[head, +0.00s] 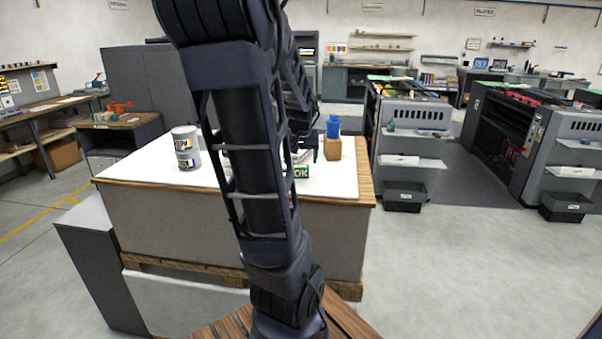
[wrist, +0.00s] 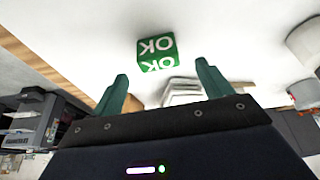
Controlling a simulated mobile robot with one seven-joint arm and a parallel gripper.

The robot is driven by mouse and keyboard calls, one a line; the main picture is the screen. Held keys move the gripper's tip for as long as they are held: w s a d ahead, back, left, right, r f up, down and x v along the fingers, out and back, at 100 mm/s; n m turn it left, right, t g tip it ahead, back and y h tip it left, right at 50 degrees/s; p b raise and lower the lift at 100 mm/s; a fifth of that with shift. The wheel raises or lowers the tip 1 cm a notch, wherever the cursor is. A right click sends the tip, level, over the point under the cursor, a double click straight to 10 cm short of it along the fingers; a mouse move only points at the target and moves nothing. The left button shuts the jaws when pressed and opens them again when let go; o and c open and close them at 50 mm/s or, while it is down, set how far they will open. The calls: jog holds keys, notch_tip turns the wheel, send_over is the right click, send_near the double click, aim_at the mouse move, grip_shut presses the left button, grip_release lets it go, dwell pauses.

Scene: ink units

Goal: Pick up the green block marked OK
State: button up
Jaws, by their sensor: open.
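The green block marked OK (head: 301,172) stands on the white top of the table (head: 225,178), near its front edge, partly behind my arm. In the wrist view the green block (wrist: 158,51) shows two faces with white OK lettering, just beyond the fingertips and between their lines. My gripper (wrist: 163,72) is open, with its two green fingers apart and nothing between the tips. The block looks apart from both fingers. In the head view my arm hides most of the gripper.
A pale stack (wrist: 182,92) lies close by the right finger. A grey-and-white can (head: 186,148) stands at the table's left. The table's wooden edge (wrist: 50,52) runs along the left.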

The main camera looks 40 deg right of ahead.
aim_at(301, 166)
jog(key=shift+x, duration=2.6)
jog(key=shift+s, duration=0.15)
jog(key=c, duration=1.1)
jog(key=shift+o, duration=0.2)
jog(key=shift+r, duration=0.1)
